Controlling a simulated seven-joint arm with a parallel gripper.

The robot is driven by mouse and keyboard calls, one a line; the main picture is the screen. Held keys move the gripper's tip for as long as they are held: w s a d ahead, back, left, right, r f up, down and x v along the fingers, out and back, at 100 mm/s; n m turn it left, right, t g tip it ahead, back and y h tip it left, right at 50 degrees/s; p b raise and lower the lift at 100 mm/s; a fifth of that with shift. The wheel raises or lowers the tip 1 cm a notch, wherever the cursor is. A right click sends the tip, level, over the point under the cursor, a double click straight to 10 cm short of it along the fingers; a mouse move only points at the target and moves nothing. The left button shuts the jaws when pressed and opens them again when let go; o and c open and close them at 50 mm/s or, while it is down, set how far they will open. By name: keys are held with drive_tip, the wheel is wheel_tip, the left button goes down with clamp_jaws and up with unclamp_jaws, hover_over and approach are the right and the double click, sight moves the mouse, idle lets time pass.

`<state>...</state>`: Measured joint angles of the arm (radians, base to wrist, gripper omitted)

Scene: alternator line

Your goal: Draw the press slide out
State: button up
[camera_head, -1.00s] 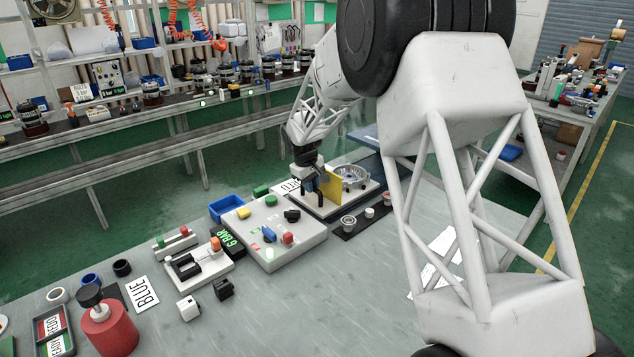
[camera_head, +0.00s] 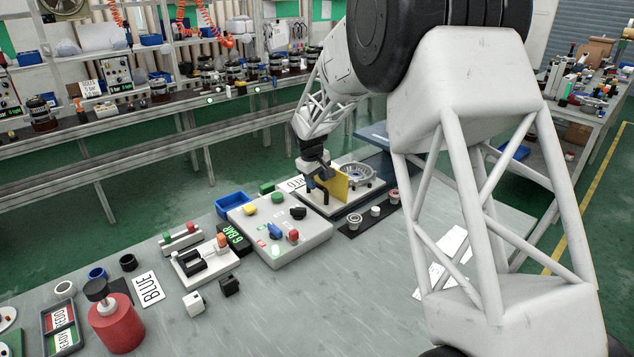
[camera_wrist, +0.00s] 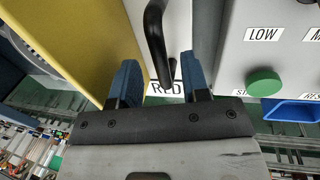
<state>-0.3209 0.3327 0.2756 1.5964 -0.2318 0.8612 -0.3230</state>
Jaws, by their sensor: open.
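The press (camera_head: 325,208) stands at the back of the bench, with a white base, an upright yellow plate (camera_head: 340,186) and a silver ring-shaped housing (camera_head: 358,177) beside it. My gripper (camera_head: 319,184) is at the left side of the yellow plate, pointing down. In the wrist view, my gripper (camera_wrist: 160,75) is open, with its blue fingers spread. A black curved handle (camera_wrist: 154,35) runs between the fingers, with space visible on both sides. The yellow plate (camera_wrist: 75,35) is close beside the left finger. I cannot tell which part is the slide itself.
A control box (camera_head: 285,245) with coloured buttons is left of the press; in the wrist view, its green button (camera_wrist: 263,82) is right of my fingers. A blue bin (camera_head: 233,203) sits behind it.

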wheel_tip(320, 180, up, 7)
drive_tip(key=shift+s+a+f, duration=0.15)
drive_tip(key=shift+s+a, duration=0.3)
idle(0.3)
drive_tip(key=s+d+r+m, duration=0.2)
drive_tip(key=s+d+r, duration=0.3)
drive_tip(key=s, duration=0.4)
drive_tip(key=s+d+r+m, duration=0.1)
drive_tip(key=s+d+r, duration=0.2)
drive_tip(key=s+d, duration=0.45)
drive_tip(key=s+d+r+m, duration=0.2)
drive_tip(key=s+d+r, duration=0.3)
drive_tip(key=s, duration=0.4)
drive_tip(key=s+d+f+m, duration=0.1)
drive_tip(key=s+d, duration=0.2)
drive_tip(key=s, duration=0.7)
drive_tip(key=s+d+f+m+y, duration=0.1)
drive_tip(key=s+d+f, duration=0.1)
drive_tip(key=s, duration=0.7)
drive_tip(key=s+d+f+m+t, duration=0.1)
drive_tip(key=s+d, duration=0.3)
drive_tip(key=s, duration=0.6)
drive_tip(key=shift+s+f+m+y, duration=0.3)
drive_tip(key=shift+f+m, duration=0.05)
drive_tip(key=shift+m, duration=0.25)
